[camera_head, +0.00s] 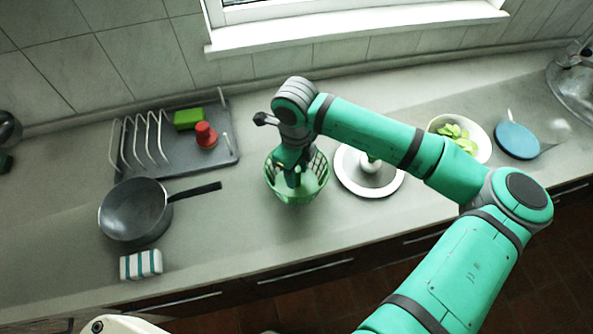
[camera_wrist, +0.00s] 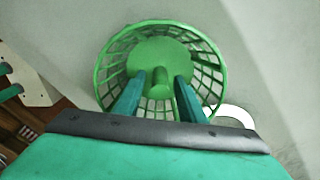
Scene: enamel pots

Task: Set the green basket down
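The green basket (camera_head: 297,190) is a round, open-mesh basket near the middle of the counter. In the wrist view the basket (camera_wrist: 102,72) is seen from above, with a solid round bottom and a short post (camera_wrist: 160,89) in its centre. My gripper (camera_head: 293,176) points down into the basket. Its fingers (camera_wrist: 160,82) stand on either side of the post and appear to press on it. The basket looks upright. I cannot tell whether its underside touches the counter (camera_head: 240,225) or hangs slightly above it.
Right of the basket is a white round dish (camera_head: 372,188) with a knob, close to its rim. Farther right are a bowl of green pieces (camera_head: 458,132) and a blue disc (camera_head: 516,140). At left are a grey rack tray (camera_head: 190,163), a pan (camera_head: 134,212) and a striped block (camera_head: 141,264). Counter in front is clear.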

